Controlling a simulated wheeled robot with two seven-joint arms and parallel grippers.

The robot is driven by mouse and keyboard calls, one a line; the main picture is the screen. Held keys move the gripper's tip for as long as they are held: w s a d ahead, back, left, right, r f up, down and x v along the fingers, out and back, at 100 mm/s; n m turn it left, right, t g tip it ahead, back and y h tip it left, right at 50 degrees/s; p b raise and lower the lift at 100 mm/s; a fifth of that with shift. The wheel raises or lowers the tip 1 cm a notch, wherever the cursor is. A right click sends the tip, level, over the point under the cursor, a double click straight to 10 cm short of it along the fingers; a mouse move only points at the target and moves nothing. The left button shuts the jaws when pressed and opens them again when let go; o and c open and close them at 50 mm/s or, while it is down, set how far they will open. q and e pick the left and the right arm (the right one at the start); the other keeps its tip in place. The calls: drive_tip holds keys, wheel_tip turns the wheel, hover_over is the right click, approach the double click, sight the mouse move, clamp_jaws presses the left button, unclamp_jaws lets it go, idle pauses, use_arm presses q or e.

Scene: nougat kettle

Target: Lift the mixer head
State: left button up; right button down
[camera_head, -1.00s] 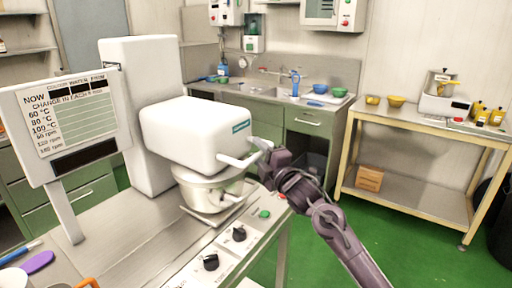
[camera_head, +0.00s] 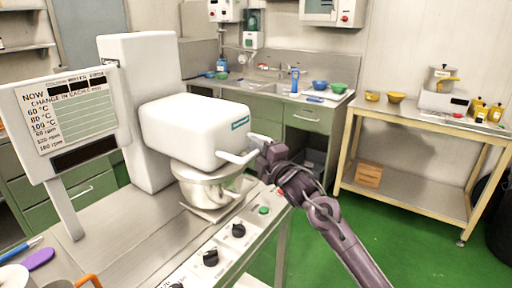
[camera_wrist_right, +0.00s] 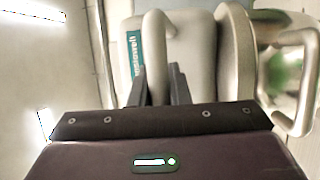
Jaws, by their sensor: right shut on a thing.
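The white mixer head (camera_head: 194,132) juts forward from its white column (camera_head: 142,110), with a white bar handle (camera_head: 238,158) at its front. The head sits just above the metal kettle (camera_head: 205,188), and its front looks slightly raised. My right gripper (camera_head: 262,148) is shut on the handle's outer end. In the right wrist view the dark fingers (camera_wrist_right: 160,88) close around the handle (camera_wrist_right: 156,50), with the head (camera_wrist_right: 193,45) behind and the kettle (camera_wrist_right: 288,85) to the right. My left gripper is not in view.
A control panel with black knobs (camera_head: 210,257) and a green button (camera_head: 264,210) lies in front of the kettle. A sign board (camera_head: 68,122) stands at the left. A steel-topped table (camera_head: 420,120) stands at the right, with clear green floor between.

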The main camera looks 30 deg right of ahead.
wheel_tip(320, 180, up, 17)
drive_tip(key=p, duration=0.8)
drive_tip(key=shift+f, duration=0.25)
drive_tip(key=c, duration=1.4)
unclamp_jaws()
drive_tip(key=shift+o, duration=0.2)
drive_tip(key=s+f+b, duration=0.1)
drive_tip(key=s+b, duration=0.2)
drive_tip(key=s, duration=0.4)
drive_tip(key=shift+s+f, duration=0.15)
drive_tip(key=shift+s, duration=0.2)
